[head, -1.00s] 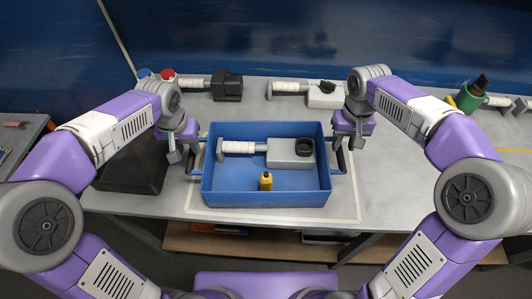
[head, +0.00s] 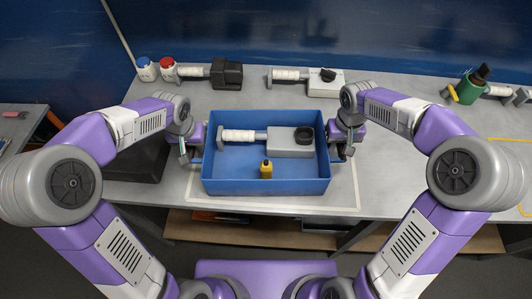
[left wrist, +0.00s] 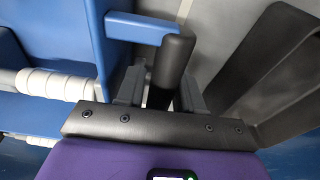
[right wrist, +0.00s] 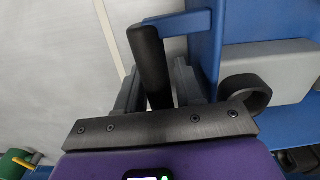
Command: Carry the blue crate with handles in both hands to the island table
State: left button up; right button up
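The blue crate with handles (head: 265,187) sits on the table inside a pale outlined rectangle. It holds a grey device (head: 290,142) with a white ribbed cylinder and a small yellow bottle (head: 266,170). My left gripper (head: 188,151) is at the crate's left side. In the left wrist view its fingers stand close on both sides of a black handle (left wrist: 173,65). My right gripper (head: 342,149) is at the right side, its fingers close around the other black handle (right wrist: 150,60). Both look shut on the handles, though finger contact is partly hidden.
Behind the crate stand a black device (head: 227,73), a white device (head: 326,84) and two jars with blue and red lids (head: 147,69). A green item (head: 466,90) is at the right. A black tray (head: 135,165) lies left of the crate.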

pick_arm(q)
grip_shut()
pick_arm(e)
grip_shut()
pick_arm(q)
jog(key=shift+r, duration=0.2)
pick_arm(e)
jog(key=shift+r, duration=0.2)
